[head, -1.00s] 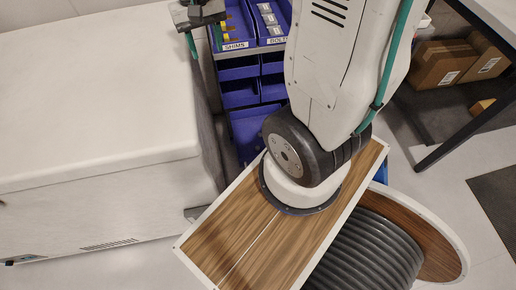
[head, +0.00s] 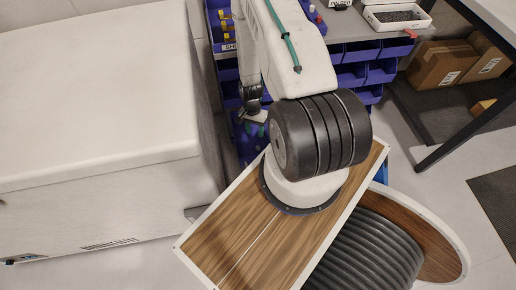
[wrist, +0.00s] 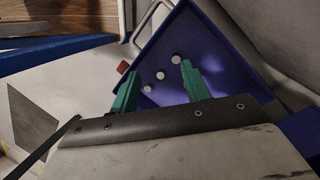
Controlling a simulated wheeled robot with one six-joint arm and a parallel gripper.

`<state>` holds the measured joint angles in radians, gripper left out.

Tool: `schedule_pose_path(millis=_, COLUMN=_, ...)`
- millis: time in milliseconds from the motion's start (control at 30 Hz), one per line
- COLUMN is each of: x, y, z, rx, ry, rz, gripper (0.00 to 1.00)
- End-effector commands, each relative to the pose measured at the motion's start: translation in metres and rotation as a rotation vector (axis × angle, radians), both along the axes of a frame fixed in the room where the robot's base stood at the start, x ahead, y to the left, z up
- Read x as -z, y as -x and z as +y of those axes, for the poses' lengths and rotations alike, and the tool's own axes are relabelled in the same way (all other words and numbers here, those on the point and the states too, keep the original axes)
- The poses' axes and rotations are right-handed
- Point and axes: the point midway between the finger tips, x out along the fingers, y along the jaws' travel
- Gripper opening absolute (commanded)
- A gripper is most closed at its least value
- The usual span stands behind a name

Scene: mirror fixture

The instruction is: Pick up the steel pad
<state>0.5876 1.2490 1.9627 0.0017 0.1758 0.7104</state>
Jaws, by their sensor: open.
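No item is plainly recognisable as the steel pad. In the wrist view, three small pale round discs (wrist: 160,75) lie in a row in a dark blue tray (wrist: 228,72). I cannot tell whether one of them is the steel pad. My gripper (wrist: 160,88) is open, its two green fingertips apart and over the tray, with the discs showing between and beyond them. Nothing is held. In the head view my gripper (head: 252,122) is low in front of the blue bins, partly hidden by my arm.
A large white chest (head: 95,120) stands close on the left. A rack of blue bins (head: 352,75) is behind my arm, with a white tray of small parts (head: 397,18) on top. Cardboard boxes (head: 440,65) sit under a table at right. A small red item (wrist: 122,67) is beside the tray.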

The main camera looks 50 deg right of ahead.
Motion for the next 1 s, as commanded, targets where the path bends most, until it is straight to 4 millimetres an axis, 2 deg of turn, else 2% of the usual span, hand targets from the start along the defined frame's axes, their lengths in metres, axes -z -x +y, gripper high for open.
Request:
schedule_pose_path(millis=33, x=0.027, y=0.003, z=-0.004, rx=0.067, ry=0.032, rz=-0.025, gripper=0.47)
schedule_pose_path(millis=100, x=0.054, y=0.001, z=-0.011, rx=0.156, ry=0.081, rz=-0.072, gripper=0.47)
schedule_pose_path(millis=200, x=0.081, y=-0.002, z=-0.018, rx=0.253, ry=0.132, rz=-0.131, gripper=0.47)
schedule_pose_path(millis=400, x=0.106, y=-0.005, z=-0.024, rx=0.33, ry=0.169, rz=-0.18, gripper=0.47)
schedule_pose_path(millis=667, x=0.136, y=-0.005, z=-0.025, rx=0.33, ry=0.169, rz=-0.18, gripper=0.47)
schedule_pose_path(millis=900, x=0.17, y=-0.005, z=-0.027, rx=0.328, ry=0.169, rz=-0.18, gripper=0.47)
schedule_pose_path(millis=1000, x=0.176, y=-0.005, z=-0.027, rx=0.328, ry=0.169, rz=-0.179, gripper=0.47)
